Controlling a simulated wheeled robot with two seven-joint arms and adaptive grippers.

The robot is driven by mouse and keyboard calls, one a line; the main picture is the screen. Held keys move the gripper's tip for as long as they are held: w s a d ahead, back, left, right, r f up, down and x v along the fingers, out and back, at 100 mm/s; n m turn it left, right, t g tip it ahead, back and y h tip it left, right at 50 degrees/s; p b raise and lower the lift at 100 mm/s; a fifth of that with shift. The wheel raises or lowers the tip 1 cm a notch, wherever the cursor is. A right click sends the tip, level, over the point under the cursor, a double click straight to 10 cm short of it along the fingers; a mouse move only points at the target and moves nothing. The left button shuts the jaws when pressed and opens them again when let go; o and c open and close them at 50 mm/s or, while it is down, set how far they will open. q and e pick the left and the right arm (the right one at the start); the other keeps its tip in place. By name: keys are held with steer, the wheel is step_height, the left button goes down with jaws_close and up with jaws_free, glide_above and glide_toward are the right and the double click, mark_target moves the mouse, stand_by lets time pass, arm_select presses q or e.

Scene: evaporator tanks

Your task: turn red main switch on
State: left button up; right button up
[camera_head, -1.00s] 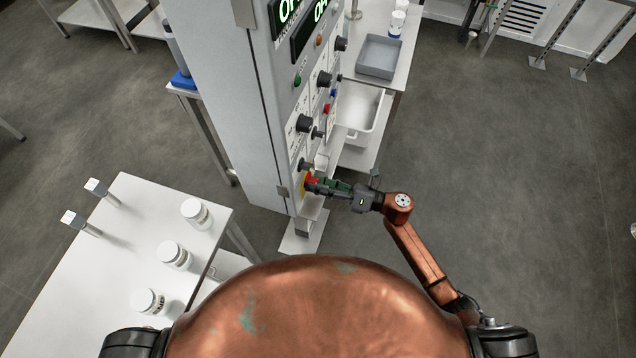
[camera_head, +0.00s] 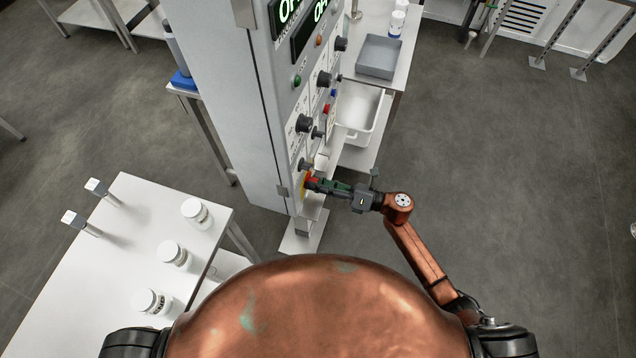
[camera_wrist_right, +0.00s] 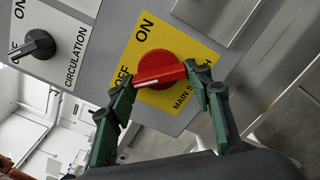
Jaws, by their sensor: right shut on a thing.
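The red main switch (camera_wrist_right: 163,66) is a round knob with a raised grip bar on a yellow plate (camera_wrist_right: 200,50) marked ON and OFF. The white line on its bar points toward OFF in the right wrist view. My right gripper (camera_wrist_right: 157,80) has its green fingers at either end of the bar, shut on it. In the head view the red switch (camera_head: 311,183) is small and partly covered by my right gripper (camera_head: 321,186), low on the cabinet's panel. My left gripper is out of view.
The grey cabinet (camera_head: 225,90) carries other black knobs, including the circulation knob (camera_wrist_right: 38,46) beside the yellow plate. A white table (camera_head: 120,240) with several white jars stands at left. A bench with a grey tray (camera_head: 380,57) is behind. Floor at right is clear.

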steer(key=shift+r+m+p, duration=0.15)
steer(key=shift+m+p, duration=1.85)
steer(key=shift+m, duration=2.45)
steer(key=shift+r+m+p, duration=0.15)
steer(key=shift+m+p, duration=1.85)
steer(key=shift+m, duration=2.45)
steer(key=o, duration=1.2)
steer(key=shift+c, duration=0.2)
steer(key=v, duration=1.2)
